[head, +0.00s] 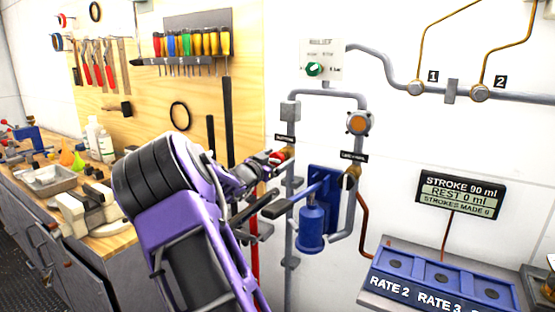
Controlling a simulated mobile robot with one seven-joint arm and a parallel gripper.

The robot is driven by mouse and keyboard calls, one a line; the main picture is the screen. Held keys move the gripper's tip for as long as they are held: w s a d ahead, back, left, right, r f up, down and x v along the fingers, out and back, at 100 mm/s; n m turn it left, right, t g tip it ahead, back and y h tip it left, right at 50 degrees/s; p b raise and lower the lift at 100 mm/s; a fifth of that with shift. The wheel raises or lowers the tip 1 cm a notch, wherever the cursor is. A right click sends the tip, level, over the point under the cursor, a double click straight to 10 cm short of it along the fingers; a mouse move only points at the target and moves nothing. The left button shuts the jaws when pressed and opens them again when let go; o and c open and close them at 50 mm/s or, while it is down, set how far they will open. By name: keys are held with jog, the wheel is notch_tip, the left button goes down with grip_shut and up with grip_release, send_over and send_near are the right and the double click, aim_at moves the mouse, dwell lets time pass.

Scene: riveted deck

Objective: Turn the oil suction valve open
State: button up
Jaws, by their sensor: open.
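A small valve (289,153) with brass and red parts sits on the left grey pipe, under a small black label (285,139) too small to read surely. I take it for the oil suction valve. My gripper (270,162) is open at the end of my purple arm, right at the red part of this valve. I cannot tell whether the fingers touch it or stand around it. The valve's handle is partly hidden by my gripper, and its turn position cannot be read.
A blue hand pump (311,222) with a black-gripped lever (278,207) stands close right of my gripper. A second brass fitting (351,178), a relief panel (321,60) and a stroke display (460,194) are on the wall. A cluttered workbench (105,242) is at left.

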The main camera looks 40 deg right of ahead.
jog(key=c, duration=1.4)
